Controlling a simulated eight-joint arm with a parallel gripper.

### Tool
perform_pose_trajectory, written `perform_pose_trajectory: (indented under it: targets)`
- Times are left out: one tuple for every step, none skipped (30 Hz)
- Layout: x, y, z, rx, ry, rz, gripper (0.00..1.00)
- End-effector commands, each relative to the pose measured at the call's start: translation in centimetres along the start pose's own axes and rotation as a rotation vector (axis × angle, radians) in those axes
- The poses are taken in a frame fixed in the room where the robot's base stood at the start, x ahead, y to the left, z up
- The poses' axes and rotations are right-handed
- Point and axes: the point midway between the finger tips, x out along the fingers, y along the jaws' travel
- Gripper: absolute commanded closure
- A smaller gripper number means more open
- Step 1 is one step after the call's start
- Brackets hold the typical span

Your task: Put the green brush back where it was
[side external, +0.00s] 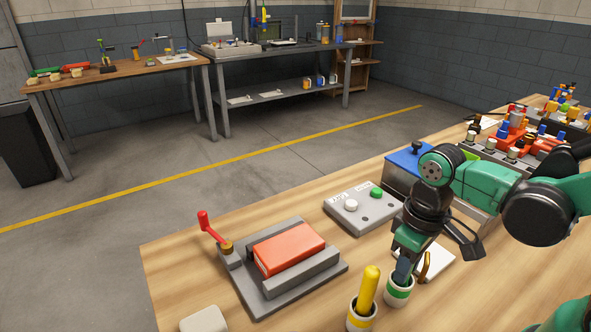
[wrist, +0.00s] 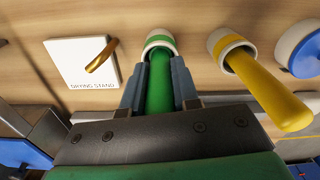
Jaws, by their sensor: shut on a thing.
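The green brush (wrist: 158,92) is upright between my gripper's two fingers (wrist: 159,80) in the wrist view. Its lower end is inside the mouth of the white cup with a green band (wrist: 160,38). In the side view the same cup (side external: 398,290) stands on the table directly below my gripper (side external: 402,270), which points down at its rim. My gripper is shut on the green handle. The bristles are hidden, and I cannot tell whether the brush rests on the cup's bottom. The white drying stand (side external: 436,262) with its bronze hook stands beside the cup and holds no brush.
A yellow brush (side external: 368,287) stands in a yellow-banded cup (side external: 360,319) close beside the green one. A grey vise (side external: 319,278) with a red block (side external: 288,249) and a grey button box (side external: 362,208) lie to the left. Bare wood lies between them.

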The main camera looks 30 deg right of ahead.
Motion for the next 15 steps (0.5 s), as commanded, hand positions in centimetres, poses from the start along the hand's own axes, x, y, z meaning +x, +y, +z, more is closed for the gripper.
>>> perform_pose_trajectory:
  targets:
    - [0.00, 0.00, 0.00, 0.000, 0.000, 0.000, 1.00]
    - [-0.01, 0.00, 0.00, 0.000, 0.000, 0.000, 1.00]
    - [-0.01, 0.00, 0.00, 0.000, 0.000, 0.000, 1.00]
    - [-0.01, 0.00, 0.00, 0.000, 0.000, 0.000, 1.00]
    - [-0.01, 0.00, 0.00, 0.000, 0.000, 0.000, 1.00]
    - [0.04, 0.00, -0.01, 0.000, 0.000, 0.000, 1.00]
    - [0.13, 0.00, -0.02, 0.000, 0.000, 0.000, 1.00]
    - [0.23, 0.00, -0.03, 0.000, 0.000, 0.000, 1.00]
    - [0.31, 0.00, -0.03, 0.000, 0.000, 0.000, 0.72]
    - [0.28, 0.00, -0.03, 0.000, 0.000, 0.000, 0.64]
    - [0.28, 0.00, -0.02, 0.000, 0.000, 0.000, 0.55]
    - [0.27, 0.00, -0.02, 0.000, 0.000, 0.000, 0.44]
    - [0.27, 0.00, -0.02, 0.000, 0.000, 0.000, 0.43]
    - [0.27, 0.00, -0.02, 0.000, 0.000, 0.000, 0.43]
    - [0.27, 0.00, -0.02, 0.000, 0.000, 0.000, 0.43]
